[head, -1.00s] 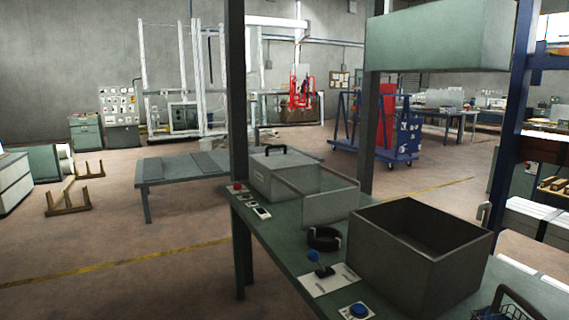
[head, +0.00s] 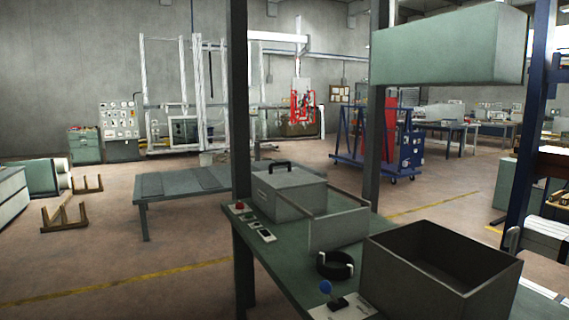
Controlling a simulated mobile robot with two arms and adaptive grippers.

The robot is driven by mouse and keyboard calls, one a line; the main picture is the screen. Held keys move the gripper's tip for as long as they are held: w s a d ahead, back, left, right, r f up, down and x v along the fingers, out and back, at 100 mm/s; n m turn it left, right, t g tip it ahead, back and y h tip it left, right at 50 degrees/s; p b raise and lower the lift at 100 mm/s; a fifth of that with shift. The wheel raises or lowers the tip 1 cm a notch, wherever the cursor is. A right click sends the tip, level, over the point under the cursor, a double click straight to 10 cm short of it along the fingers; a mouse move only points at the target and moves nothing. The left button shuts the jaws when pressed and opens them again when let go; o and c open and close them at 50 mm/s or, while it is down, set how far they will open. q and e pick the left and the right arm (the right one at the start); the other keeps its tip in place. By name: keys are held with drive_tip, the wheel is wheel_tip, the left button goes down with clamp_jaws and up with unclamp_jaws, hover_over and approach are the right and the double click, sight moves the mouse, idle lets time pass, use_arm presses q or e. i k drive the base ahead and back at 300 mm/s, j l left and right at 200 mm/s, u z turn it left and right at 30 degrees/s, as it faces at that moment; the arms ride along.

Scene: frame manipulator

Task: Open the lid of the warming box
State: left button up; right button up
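A grey box with a closed lid (head: 289,192) stands on the far part of the green workbench (head: 285,262). A black handle (head: 280,164) sits on top of its lid. I take this for the warming box, but no label is readable. A clear-sided or thin-walled open frame (head: 338,230) stands beside it and hides part of its right side. Neither of my grippers is in view.
A large open grey bin (head: 440,275) stands on the near bench. A black ring (head: 335,265), a blue-knobbed joystick (head: 326,289) and a red button (head: 240,206) are also on it. Dark posts (head: 240,120) rise at the bench's edge. Open floor lies left.

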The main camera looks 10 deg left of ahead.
sight(280, 179)
drive_tip(key=i+j+z, duration=0.15)
drive_tip(key=i+j, duration=0.35)
drive_tip(key=i+j+z, duration=0.1)
drive_tip(key=i+j, duration=0.4)
drive_tip(key=i+j+z, duration=0.15)
drive_tip(key=i+j, duration=0.25)
drive_tip(key=j, duration=0.3)
